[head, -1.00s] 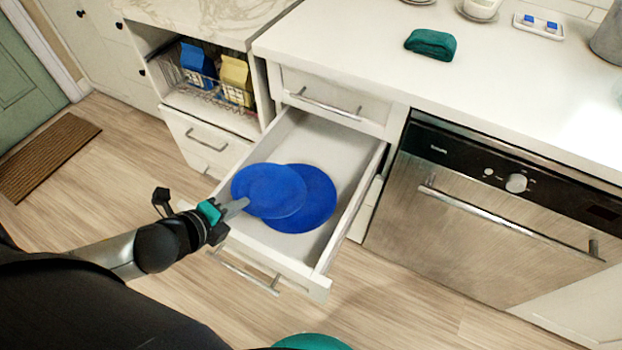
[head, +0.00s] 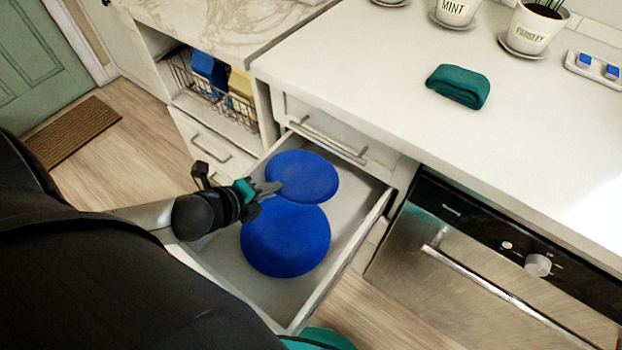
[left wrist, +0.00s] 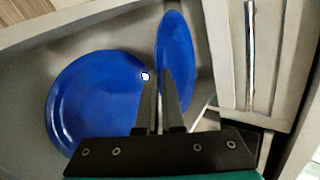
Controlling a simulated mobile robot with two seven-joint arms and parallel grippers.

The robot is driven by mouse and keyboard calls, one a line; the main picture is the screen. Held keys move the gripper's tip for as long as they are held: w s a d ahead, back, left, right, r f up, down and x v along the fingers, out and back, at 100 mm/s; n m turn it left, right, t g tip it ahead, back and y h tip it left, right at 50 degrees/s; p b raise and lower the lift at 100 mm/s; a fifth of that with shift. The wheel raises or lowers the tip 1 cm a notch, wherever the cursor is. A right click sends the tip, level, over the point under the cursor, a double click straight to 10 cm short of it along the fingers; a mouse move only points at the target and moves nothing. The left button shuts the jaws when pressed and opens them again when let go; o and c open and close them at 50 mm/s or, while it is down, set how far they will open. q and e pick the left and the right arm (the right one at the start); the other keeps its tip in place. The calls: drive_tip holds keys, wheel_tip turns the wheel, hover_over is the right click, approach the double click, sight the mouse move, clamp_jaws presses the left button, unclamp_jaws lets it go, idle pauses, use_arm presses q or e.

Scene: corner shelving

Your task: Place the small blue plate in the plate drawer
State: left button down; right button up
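The small blue plate (head: 303,177) is at my left gripper's tips in the head view, over the back part of the open plate drawer (head: 352,250). In the left wrist view the small plate (left wrist: 177,55) appears nearly edge-on, tilted relative to the camera. My left gripper (head: 274,189) is shut on its edge; the fingers (left wrist: 162,85) are close together. A larger blue plate (head: 286,243) lies in the drawer, and also shows in the left wrist view (left wrist: 92,105). Whether the small plate touches the drawer floor cannot be told. My right gripper is not in view.
A shut drawer with a handle (head: 328,142) is above the open drawer. A dishwasher (head: 480,270) is to the right. The counter (head: 380,60) holds a folded teal cloth (head: 459,86) and potted herbs. A wire basket (head: 215,90) is on the left shelf.

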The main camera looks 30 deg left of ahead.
sight(301, 171)
use_arm(q)
drive_tip(key=x, duration=0.1)
drive_tip(key=b+x, duration=0.1)
drive_tip(key=x, duration=0.2)
drive_tip(key=shift+w+r, duration=0.25)
drive_tip(key=shift+r, duration=0.05)
drive_tip(key=b+x, duration=0.1)
drive_tip(key=x, duration=0.1)
drive_tip(key=b+x, duration=0.1)
drive_tip(key=x, duration=0.1)
drive_tip(key=w+r+b+x, duration=0.1)
drive_tip(key=x, duration=0.1)
drive_tip(key=shift+r, duration=0.1)
drive_tip(key=shift+b+x, duration=0.65)
drive_tip(key=shift+x, duration=0.85)
drive_tip(key=shift+w+d+f+b, duration=0.15)
drive_tip(key=shift+w+f+b, duration=0.25)
drive_tip(key=shift+w, duration=0.2)
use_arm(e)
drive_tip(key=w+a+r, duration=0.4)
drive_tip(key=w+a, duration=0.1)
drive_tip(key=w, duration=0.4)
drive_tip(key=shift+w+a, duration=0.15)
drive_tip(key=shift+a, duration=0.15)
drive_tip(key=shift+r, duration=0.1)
